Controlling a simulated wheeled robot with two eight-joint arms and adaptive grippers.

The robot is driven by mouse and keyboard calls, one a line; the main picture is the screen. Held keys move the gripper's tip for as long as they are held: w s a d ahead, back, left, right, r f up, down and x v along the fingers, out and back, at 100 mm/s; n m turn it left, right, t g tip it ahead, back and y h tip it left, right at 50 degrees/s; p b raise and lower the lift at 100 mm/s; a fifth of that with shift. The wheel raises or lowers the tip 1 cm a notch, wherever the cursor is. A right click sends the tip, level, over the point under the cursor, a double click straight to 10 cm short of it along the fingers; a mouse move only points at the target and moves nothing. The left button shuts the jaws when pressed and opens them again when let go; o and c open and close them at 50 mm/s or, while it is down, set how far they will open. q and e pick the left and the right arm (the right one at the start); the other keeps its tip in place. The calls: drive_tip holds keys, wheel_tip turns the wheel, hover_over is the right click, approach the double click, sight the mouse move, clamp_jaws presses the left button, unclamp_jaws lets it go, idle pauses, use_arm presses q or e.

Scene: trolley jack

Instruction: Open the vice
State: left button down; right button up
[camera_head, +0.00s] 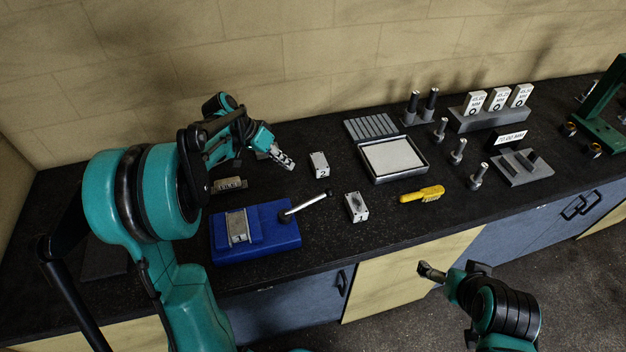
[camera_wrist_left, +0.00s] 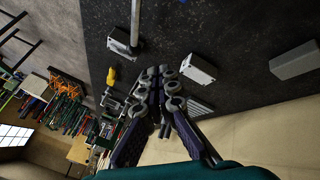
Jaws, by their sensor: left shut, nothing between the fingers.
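The blue vice (camera_head: 256,244) stands on the black bench top in front of my left arm. A grey metal block (camera_head: 239,227) sits between its jaws. Its metal lever handle (camera_head: 305,205) slants up to the right, ending in a dark knob. My left gripper (camera_head: 284,161) is shut and empty above the bench behind the vice, clear of the handle. Its closed fingers also show in the left wrist view (camera_wrist_left: 165,88), where a metal bar, likely the handle (camera_wrist_left: 136,22), is at the top. My right gripper (camera_head: 431,272) is low in front of the bench; its fingers are too small to judge.
Block 2 (camera_head: 318,164) stands right of my left gripper, and another numbered block (camera_head: 356,207) is right of the handle. A marked block (camera_head: 229,185) lies behind the vice. A yellow brush (camera_head: 421,194), a tray (camera_head: 396,177) and gauge stands (camera_head: 490,117) are farther right.

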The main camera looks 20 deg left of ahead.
sight(308, 202)
use_arm(q)
drive_tip(key=s+d+r+b+x, duration=0.1)
drive_tip(key=d+x, duration=0.1)
drive_tip(key=x, duration=1)
drive_tip(key=shift+d, duration=0.35)
drive_tip(key=shift+s+d, duration=0.1)
drive_tip(key=shift+d, duration=0.05)
